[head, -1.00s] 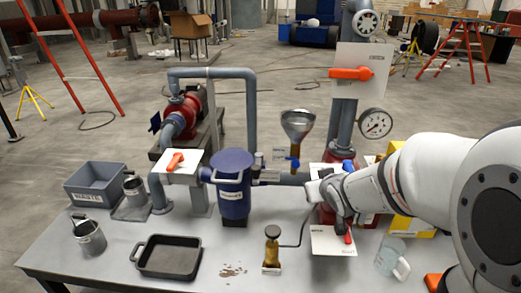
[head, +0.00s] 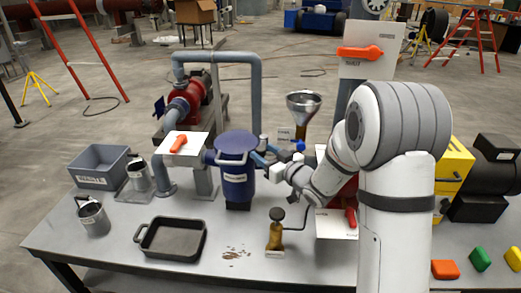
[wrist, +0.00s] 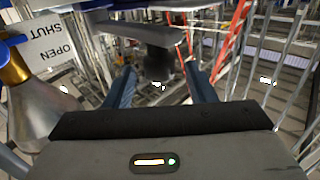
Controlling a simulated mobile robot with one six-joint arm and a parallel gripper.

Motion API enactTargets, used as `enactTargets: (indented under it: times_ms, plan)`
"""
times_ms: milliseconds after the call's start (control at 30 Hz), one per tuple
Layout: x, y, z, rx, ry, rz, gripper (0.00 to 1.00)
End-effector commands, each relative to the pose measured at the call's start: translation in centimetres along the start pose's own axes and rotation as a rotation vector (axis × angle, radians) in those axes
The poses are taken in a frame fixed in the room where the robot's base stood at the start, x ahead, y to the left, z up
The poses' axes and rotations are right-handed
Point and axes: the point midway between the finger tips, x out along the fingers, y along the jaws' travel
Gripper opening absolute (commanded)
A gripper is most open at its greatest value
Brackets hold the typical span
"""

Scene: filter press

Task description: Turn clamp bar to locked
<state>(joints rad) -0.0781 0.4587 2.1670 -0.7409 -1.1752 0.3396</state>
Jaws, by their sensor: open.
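The blue filter vessel (head: 236,185) stands at the middle of the bench with its round lid on top. A pale grey bar (head: 231,162) shows at the front of the lid; I take it for the clamp bar. My gripper (head: 262,156) is just right of the vessel at lid height, its blue fingers pointing toward it. In the wrist view my gripper (wrist: 161,85) is open, with a dark rounded thing (wrist: 158,66) seen between the fingers, distance unclear. A grey bar (wrist: 140,32) crosses above the fingers there. I cannot tell whether anything touches.
A funnel (head: 303,104) with a blue valve handle is close behind my gripper; its OPEN/SHUT label (wrist: 57,45) shows in the wrist view. A brass hand pump (head: 276,235) stands in front. A black tray (head: 171,238) lies at front left.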

Motion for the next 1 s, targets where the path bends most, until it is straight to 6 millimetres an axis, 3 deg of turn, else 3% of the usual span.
enactTargets:
  times_ms: [200,500,1000]
  plan:
    - [2.3,0.0,0.0,0.000,0.000,-0.001,0.50]
    - [2.6,0.0,0.0,0.000,0.000,0.001,0.50]
    - [2.6,-0.1,0.0,0.000,-0.001,0.000,0.10]
